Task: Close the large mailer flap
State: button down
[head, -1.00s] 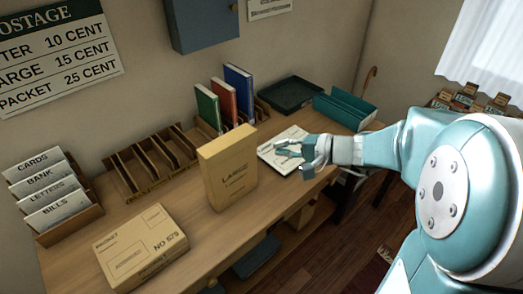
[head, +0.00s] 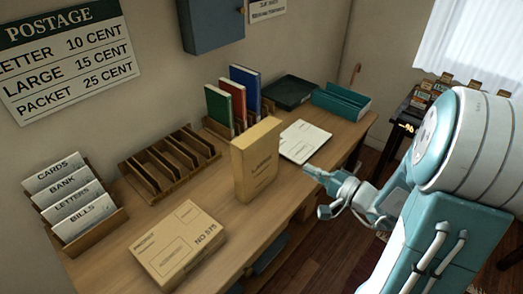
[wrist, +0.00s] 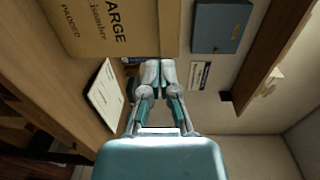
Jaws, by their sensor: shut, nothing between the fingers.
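The large mailer (head: 255,170) is a tan upright packet marked LARGE, standing on the desk near its front edge. Its top panel (head: 257,133) shows as a paler strip; from the head view I cannot tell how far the flap is raised. In the wrist view the mailer (wrist: 92,25) fills the upper left, with a plain tan panel (wrist: 172,28) past a seam at its top end. My gripper (head: 311,171) is to the right of the mailer, apart from it in the head view. In the wrist view its fingers (wrist: 159,66) are together and empty.
A flat parcel (head: 178,243) lies front left. A letter rack (head: 100,225), an empty slotted rack (head: 170,160) and upright books (head: 240,95) line the back. A white pad (head: 305,142) lies behind the mailer's right side. A blue wall cabinet (head: 212,25) hangs above.

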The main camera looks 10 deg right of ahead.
aim_at(262, 145)
jog(key=x, duration=1.3)
jog(key=shift+w, duration=0.35)
jog(key=shift+w+a+f, duration=0.25)
jog(key=shift+w+a, duration=0.15)
jog(key=shift+w, duration=0.05)
jog(key=shift+d, duration=0.1)
